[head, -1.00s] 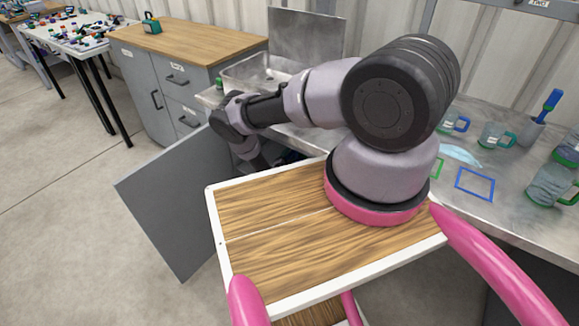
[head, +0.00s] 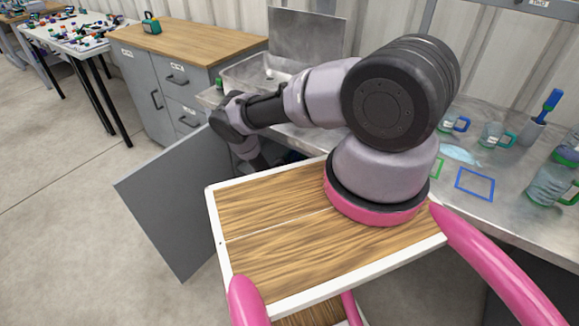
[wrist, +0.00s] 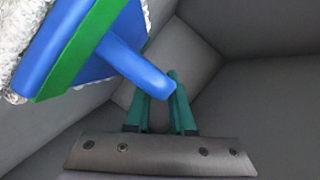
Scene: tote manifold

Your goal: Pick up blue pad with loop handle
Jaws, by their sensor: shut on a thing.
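The blue pad (wrist: 62,48) with its loop handle (wrist: 132,66) shows at the upper left of the wrist view. It has a green band and white fuzzy edges, and part of it is cut off by the frame. My gripper (wrist: 161,80) has teal fingers shut on the end of the blue handle, with the pad up and to the left of them. In the head view my arm reaches down behind an open grey door, and my gripper and the pad are hidden there.
Grey cabinet walls (wrist: 265,95) surround the gripper in the wrist view. In the head view the open grey door (head: 170,190) stands beside my arm, below the sink counter (head: 490,165). A wood-topped cabinet (head: 185,42) stands behind; the floor at left is clear.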

